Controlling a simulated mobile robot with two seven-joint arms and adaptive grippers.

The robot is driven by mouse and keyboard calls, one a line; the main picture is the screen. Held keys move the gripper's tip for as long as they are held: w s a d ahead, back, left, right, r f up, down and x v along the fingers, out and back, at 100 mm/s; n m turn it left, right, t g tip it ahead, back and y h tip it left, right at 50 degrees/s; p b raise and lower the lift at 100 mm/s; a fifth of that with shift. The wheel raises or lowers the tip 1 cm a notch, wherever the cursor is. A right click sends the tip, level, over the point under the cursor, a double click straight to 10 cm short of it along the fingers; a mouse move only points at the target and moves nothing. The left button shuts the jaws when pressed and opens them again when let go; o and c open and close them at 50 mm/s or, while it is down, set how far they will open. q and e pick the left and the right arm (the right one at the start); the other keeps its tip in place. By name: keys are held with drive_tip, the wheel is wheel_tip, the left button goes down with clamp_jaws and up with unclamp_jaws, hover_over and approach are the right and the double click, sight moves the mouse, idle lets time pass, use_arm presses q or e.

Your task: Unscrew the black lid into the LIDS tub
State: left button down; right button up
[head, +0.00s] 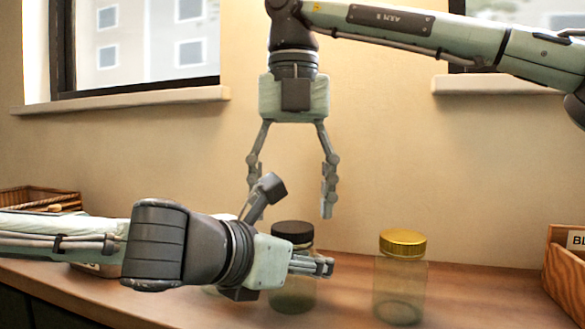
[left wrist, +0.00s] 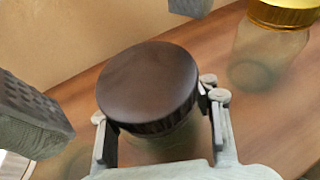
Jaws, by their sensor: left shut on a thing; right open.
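A clear jar (head: 291,296) with a black lid (head: 292,232) stands on the wooden counter, partly hidden by my left gripper (head: 312,264). My left gripper is shut on this jar, its fingers on either side just below the lid. In the left wrist view the black lid (left wrist: 148,82) sits level on the jar between those fingers. My right gripper (head: 290,196) points down above the lid, open and empty. Its fingertips show apart at the edges of the left wrist view. I cannot make out a tub marked LIDS.
A clear jar (head: 400,290) with a gold lid (head: 403,242) stands to the right on the counter (head: 470,290). A wooden box (head: 565,270) with a label starting "BL" is at the right edge. A basket (head: 38,197) is at the left. A labelled container (head: 98,268) is mostly behind my left arm.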

drive_tip(key=shift+f, duration=1.05)
drive_tip(key=c, duration=1.2)
drive_tip(key=n, duration=0.3)
drive_tip(key=shift+r, duration=0.25)
drive_tip(key=shift+r, duration=0.9)
